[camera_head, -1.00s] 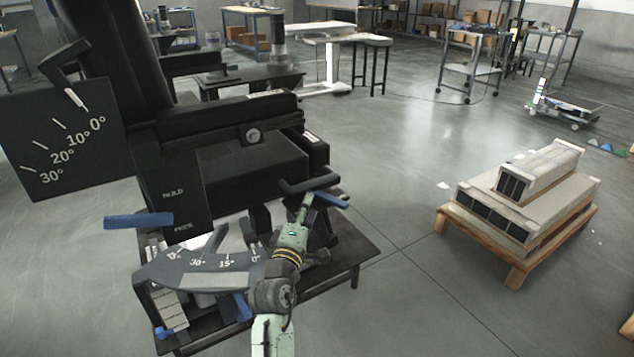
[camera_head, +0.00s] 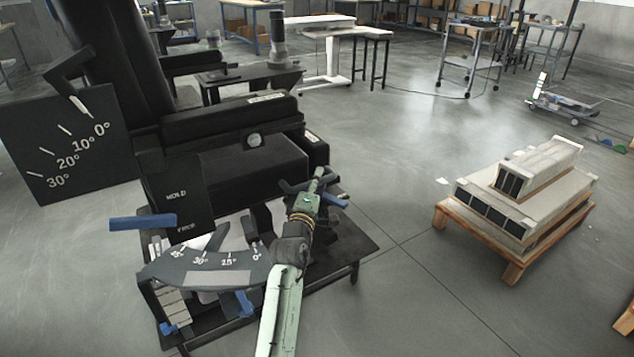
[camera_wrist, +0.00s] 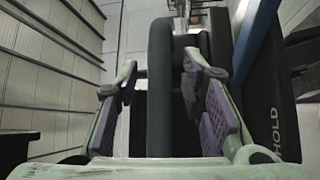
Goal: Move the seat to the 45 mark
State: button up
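The black seat (camera_head: 235,163) has HOLD and FREE printed on its side panel. A curved scale (camera_head: 215,280) below it reads 0°, 15°, 30° and 45° from right to left; I cannot make out a pointer on it. A black handle bar (camera_head: 292,187) stands out near the scale's 0° end. My gripper (camera_head: 318,180) is at this handle. In the wrist view, my gripper (camera_wrist: 165,110) is open, with its purple pads on either side of a black bar (camera_wrist: 160,90) and gaps showing beside the bar.
A dial plate (camera_head: 70,150) marked 0° to 30° has a white pointer near 0°. A loaded pallet (camera_head: 515,215) stands right, with clear floor between.

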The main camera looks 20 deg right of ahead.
grip_shut()
dwell(0.7)
